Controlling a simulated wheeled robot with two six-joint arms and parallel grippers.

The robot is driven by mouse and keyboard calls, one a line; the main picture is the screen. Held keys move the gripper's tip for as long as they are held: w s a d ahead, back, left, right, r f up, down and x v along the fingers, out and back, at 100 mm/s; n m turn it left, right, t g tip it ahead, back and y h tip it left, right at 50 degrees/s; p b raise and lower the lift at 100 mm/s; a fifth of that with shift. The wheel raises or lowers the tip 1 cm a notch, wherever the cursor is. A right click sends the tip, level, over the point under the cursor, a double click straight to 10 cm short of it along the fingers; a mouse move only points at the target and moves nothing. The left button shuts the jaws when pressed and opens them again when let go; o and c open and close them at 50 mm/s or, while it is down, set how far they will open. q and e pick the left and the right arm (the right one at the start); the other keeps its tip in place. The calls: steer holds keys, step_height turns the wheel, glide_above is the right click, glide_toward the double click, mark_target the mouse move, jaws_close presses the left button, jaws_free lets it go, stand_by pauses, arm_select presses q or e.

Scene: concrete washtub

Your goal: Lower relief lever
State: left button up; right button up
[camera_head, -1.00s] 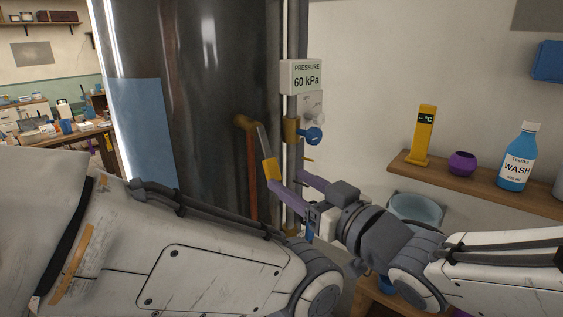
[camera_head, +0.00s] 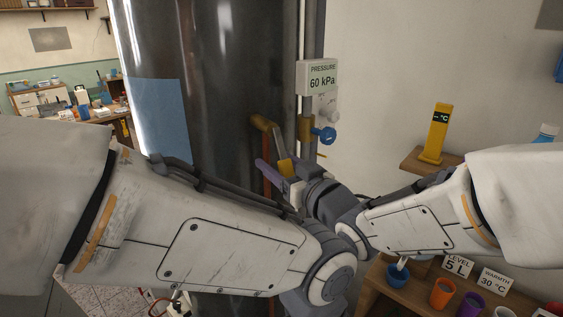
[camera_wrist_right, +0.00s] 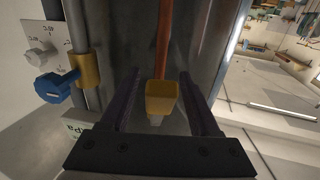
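The relief lever, a grey arm with a yellow grip (camera_head: 286,166), hangs slanting down from the brass fitting at the top of a copper pipe on the tank. In the right wrist view its yellow grip (camera_wrist_right: 161,97) lies between the two purple fingers of my right gripper (camera_wrist_right: 160,76), with a gap on each side. The right gripper (camera_head: 278,173) is open around the grip and partly hides it in the head view. My left arm crosses the foreground of the head view. The left gripper is not in view.
A pressure sign reading 60 kPa (camera_head: 323,76) is on the pipe, above a blue valve knob (camera_head: 325,135). The dark shiny tank (camera_head: 215,80) stands behind the lever. A yellow thermometer (camera_head: 436,133) stands on a wall shelf. Coloured cups (camera_head: 442,293) stand on a lower shelf.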

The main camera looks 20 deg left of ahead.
jaws_close()
steer(key=shift+f, duration=0.1)
stand_by(1.2)
